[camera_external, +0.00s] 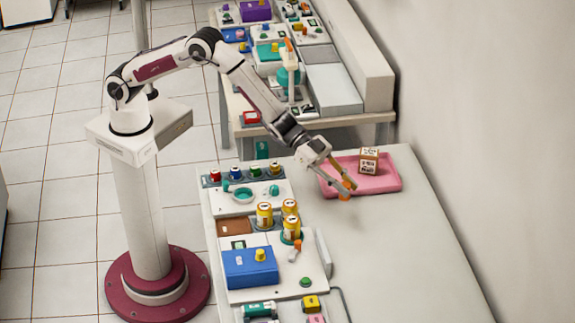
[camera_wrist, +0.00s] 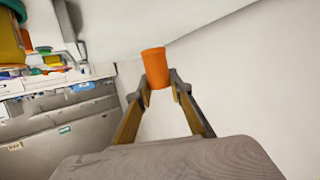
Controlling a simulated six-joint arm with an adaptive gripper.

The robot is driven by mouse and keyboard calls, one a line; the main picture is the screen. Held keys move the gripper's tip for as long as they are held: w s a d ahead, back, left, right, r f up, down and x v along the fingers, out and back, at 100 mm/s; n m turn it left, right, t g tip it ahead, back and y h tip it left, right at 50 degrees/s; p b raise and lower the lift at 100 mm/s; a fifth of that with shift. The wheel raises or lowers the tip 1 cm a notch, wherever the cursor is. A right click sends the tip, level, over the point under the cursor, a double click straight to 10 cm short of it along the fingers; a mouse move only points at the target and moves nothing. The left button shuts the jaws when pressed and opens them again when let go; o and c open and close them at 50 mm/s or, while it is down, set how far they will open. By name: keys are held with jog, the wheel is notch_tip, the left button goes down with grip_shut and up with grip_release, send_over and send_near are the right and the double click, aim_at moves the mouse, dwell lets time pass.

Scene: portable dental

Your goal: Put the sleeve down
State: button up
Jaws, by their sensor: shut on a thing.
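An orange cylinder, which looks like the sleeve (camera_wrist: 155,68), sits between the two fingertips of my gripper (camera_wrist: 160,90) in the wrist view. The fingers are shut on its sides. In the outside view my gripper (camera_external: 345,187) hangs over the front left edge of a pink tray (camera_external: 387,186).
A small box with dark markings (camera_external: 369,160) stands in the tray towards the back. The grey bench top (camera_external: 400,260) in front of the tray is clear. A wall borders the right.

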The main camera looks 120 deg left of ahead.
jog(key=shift+f, duration=3.15)
jog(key=shift+f, duration=1.85)
jog(key=shift+f, duration=0.15)
jog(key=o, duration=0.7)
jog(key=shift+c, duration=0.2)
jog(key=shift+r, duration=0.2)
jog(key=shift+v, duration=5.95)
